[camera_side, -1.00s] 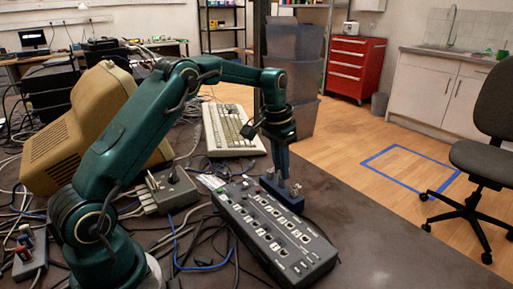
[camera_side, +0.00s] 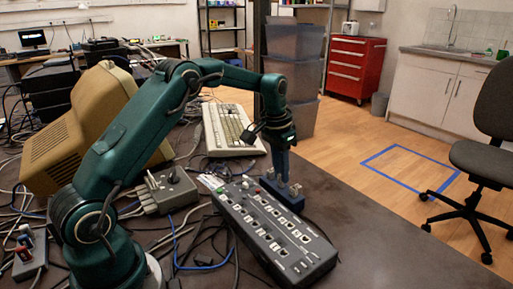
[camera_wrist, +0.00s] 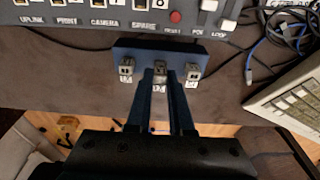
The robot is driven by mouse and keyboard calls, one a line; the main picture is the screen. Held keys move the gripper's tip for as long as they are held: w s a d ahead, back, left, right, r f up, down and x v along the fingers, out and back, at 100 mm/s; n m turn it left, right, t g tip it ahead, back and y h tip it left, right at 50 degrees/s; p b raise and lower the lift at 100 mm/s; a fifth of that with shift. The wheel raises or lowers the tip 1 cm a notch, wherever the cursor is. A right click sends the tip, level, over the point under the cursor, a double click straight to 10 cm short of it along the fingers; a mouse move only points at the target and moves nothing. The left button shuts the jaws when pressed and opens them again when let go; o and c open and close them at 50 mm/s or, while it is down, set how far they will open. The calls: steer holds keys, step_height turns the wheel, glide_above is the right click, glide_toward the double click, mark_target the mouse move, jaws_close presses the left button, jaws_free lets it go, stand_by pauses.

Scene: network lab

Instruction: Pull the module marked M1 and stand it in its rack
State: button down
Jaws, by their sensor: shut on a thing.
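The module rack (camera_wrist: 193,55) is a dark blue block behind the panel. It also shows in the side view (camera_side: 292,203). My gripper (camera_wrist: 160,84) is shut on a small grey module (camera_wrist: 160,70) with a pale label, at the rack's middle position; the label is too blurred to read surely as M1. Two similar modules stand in the rack, one on the left (camera_wrist: 126,70) and one on the right (camera_wrist: 193,74). In the side view my gripper (camera_side: 283,178) points down at the rack. The fingers hide the held module's lower end, so I cannot tell how deep it sits.
The grey port panel (camera_side: 275,235) with sockets, a red button and switches lies right beside the rack. A keyboard (camera_side: 233,130), a grey cable box (camera_side: 163,192) and loose cables lie nearby. Bare table lies to the right of the rack.

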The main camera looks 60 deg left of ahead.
steer(key=shift+f, duration=0.65)
steer(key=c, duration=0.7)
jaws_free()
